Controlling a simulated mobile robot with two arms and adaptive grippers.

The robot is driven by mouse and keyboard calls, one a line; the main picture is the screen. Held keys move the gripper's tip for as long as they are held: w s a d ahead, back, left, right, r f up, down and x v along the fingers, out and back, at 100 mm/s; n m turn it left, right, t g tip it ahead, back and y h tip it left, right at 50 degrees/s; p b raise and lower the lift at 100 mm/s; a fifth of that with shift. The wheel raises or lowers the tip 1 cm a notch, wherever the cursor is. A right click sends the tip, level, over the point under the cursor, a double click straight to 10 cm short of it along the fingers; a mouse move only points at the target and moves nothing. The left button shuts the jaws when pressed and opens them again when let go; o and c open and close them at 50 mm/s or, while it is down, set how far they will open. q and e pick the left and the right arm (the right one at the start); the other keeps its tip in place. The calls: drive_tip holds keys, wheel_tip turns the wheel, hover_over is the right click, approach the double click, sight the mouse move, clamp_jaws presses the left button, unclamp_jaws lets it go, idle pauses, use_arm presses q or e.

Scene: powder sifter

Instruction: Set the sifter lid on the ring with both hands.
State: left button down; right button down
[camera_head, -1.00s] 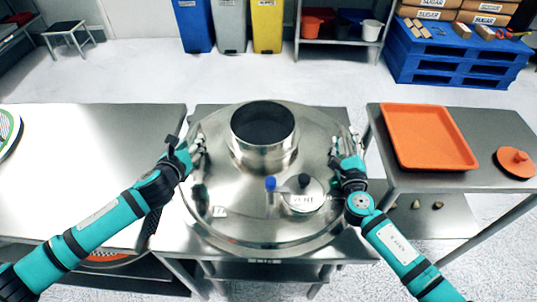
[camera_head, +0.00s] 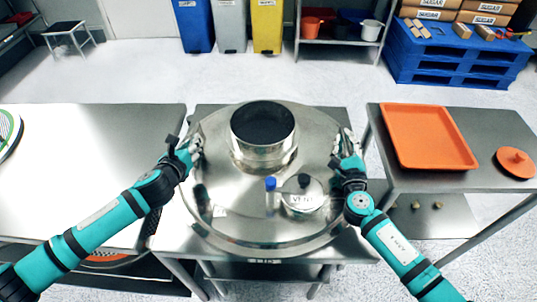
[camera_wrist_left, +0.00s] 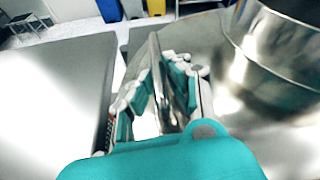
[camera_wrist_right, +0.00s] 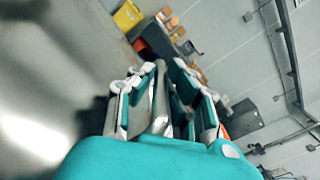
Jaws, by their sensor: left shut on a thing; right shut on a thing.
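The sifter lid (camera_head: 225,185) is a large round shiny metal disc with a wide open collar (camera_head: 263,135) near its far side. A round vent cap (camera_head: 303,195) and a blue-topped knob (camera_head: 270,195) sit towards its near side. My left gripper (camera_head: 192,147) is shut on the lid's left edge, which shows between its fingers in the left wrist view (camera_wrist_left: 165,85). My right gripper (camera_head: 345,145) is shut on the right edge, seen between its fingers in the right wrist view (camera_wrist_right: 160,95). The lid hides most of what lies under it, so I cannot tell whether it touches the ring.
The middle table (camera_head: 190,240) is under the lid. A left table (camera_head: 80,160) is mostly bare. A right table (camera_head: 490,130) holds an orange tray (camera_head: 430,140) and an orange round piece (camera_head: 515,160). Bins and a blue pallet (camera_head: 440,65) stand far back.

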use_arm(q)
drive_tip(key=shift+w+r, duration=0.15)
drive_tip(key=shift+r, duration=0.2)
use_arm(e)
drive_tip(key=shift+w+d+r, duration=0.1)
drive_tip(key=shift+r, duration=0.25)
use_arm(q)
drive_tip(key=shift+w+a, duration=0.1)
use_arm(e)
drive_tip(key=shift+w, duration=0.15)
